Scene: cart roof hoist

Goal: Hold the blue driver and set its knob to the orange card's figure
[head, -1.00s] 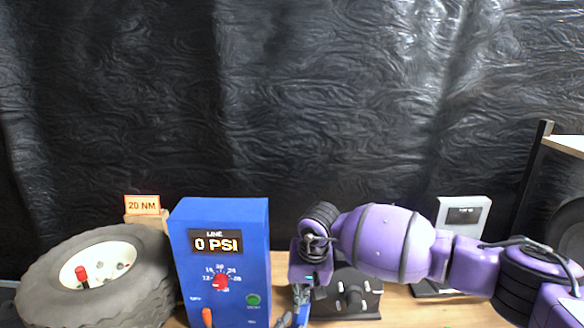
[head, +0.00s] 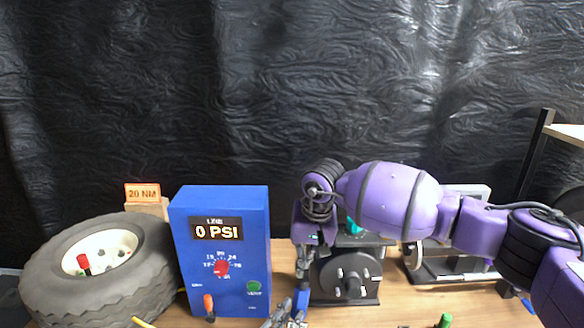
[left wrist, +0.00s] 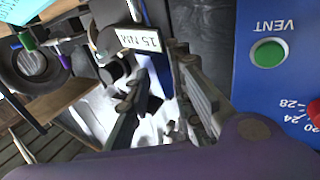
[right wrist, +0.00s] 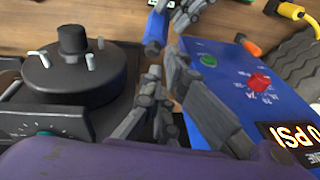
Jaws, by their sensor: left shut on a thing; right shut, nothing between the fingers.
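The orange card (head: 142,193) reads 20 NM and stands behind the tyre. My left gripper (head: 280,317), at the bottom edge of the head view, is shut on the blue driver (head: 299,303). In the right wrist view the blue driver (right wrist: 154,32) points toward my right fingers. The driver's knob is not clearly visible. My right gripper (right wrist: 160,112) is shut and empty, close to the driver's end.
A blue box (head: 219,290) reading 0 PSI, with a red knob and green VENT button, stands left of my grippers. A tyre (head: 105,270) lies further left. A black drum with pegs (head: 345,277) stands right. A green handle (head: 445,321) shows at the front edge. Some wood tabletop is free.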

